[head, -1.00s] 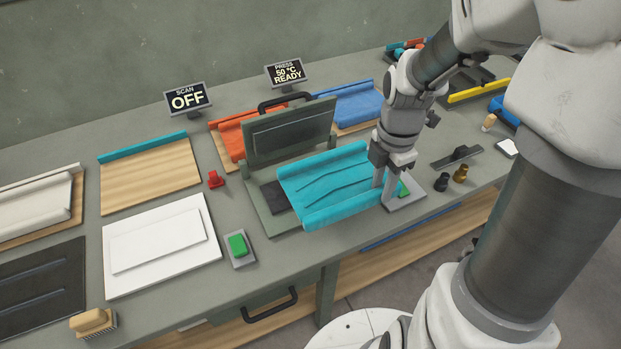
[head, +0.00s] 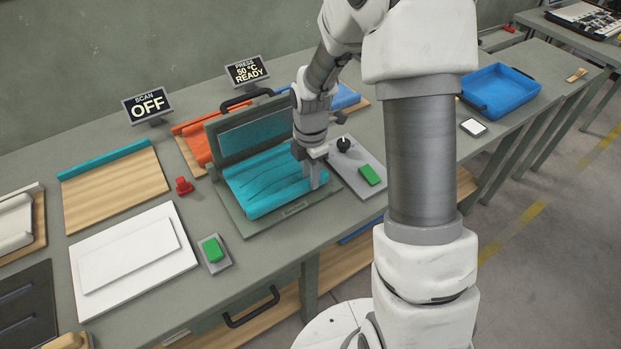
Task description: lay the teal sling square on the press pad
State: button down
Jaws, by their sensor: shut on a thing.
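The teal sling (head: 262,190) lies over the lower plate of the open press (head: 285,215), with a few creases across it and a rolled front edge. It looks roughly lined up with the press, and it covers the pad beneath. My gripper (head: 313,182) points down at the sling's right end and is shut on it. The fingertips are partly hard to make out against the cloth. The press lid (head: 248,128) stands raised behind the sling, with its dark handle at the top. The press sign (head: 247,71) reads "PRESS 50 °C READY".
A panel with a black knob and green button (head: 369,175) sits close right of the press. Left are a red clamp-like piece (head: 184,186), another green button (head: 211,250) and a white board (head: 130,255). Orange cloth (head: 196,128) lies behind. A blue tray (head: 500,90) stands far right.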

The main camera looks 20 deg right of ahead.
jog(key=shift+f, duration=0.65)
jog(key=shift+f, duration=0.15)
jog(key=c, duration=0.7)
grip_release()
jog(key=shift+o, duration=0.2)
jog(key=shift+r, duration=0.2)
